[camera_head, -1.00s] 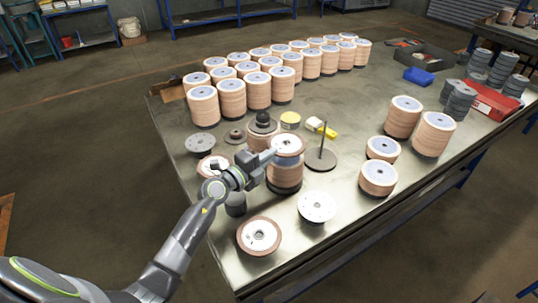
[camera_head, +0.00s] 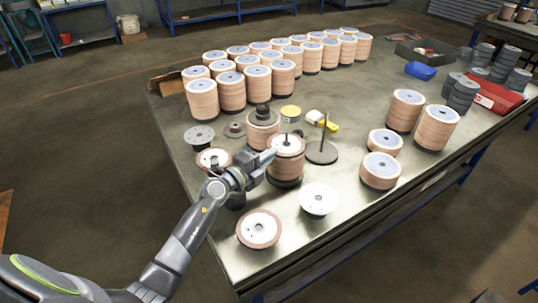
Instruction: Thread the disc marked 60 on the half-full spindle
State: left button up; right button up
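The half-full spindle (camera_head: 285,174) carries a stack of tan flap discs near the table's front left. A disc with a pale centre (camera_head: 287,146) lies around its rod at the top of the stack, and the dark rod tip shows through the hole. The number on this disc is too small to read. My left gripper (camera_head: 271,156) is at the left edge of this disc and appears shut on its rim. Whether the disc rests fully on the stack is hard to tell. My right gripper is not in view.
A bare spindle (camera_head: 322,153) stands just right. A stack with a black knob (camera_head: 263,128) stands behind. Loose discs (camera_head: 259,229) and (camera_head: 318,200) lie in front. Short stacks (camera_head: 380,171) stand to the right. Tall stacks (camera_head: 231,92) fill the back.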

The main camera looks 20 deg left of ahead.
pick_arm(q)
jog(key=o, duration=0.4)
jog(key=shift+s, duration=0.1)
jog(key=shift+o, duration=0.2)
jog(key=shift+f, duration=0.2)
jog(key=shift+s+f, duration=0.1)
jog(key=shift+s, duration=0.05)
jog(key=b+v, duration=0.1)
jog(key=v, duration=1.6)
jog(key=shift+r+b, duration=0.35)
jog(key=shift+r, duration=0.1)
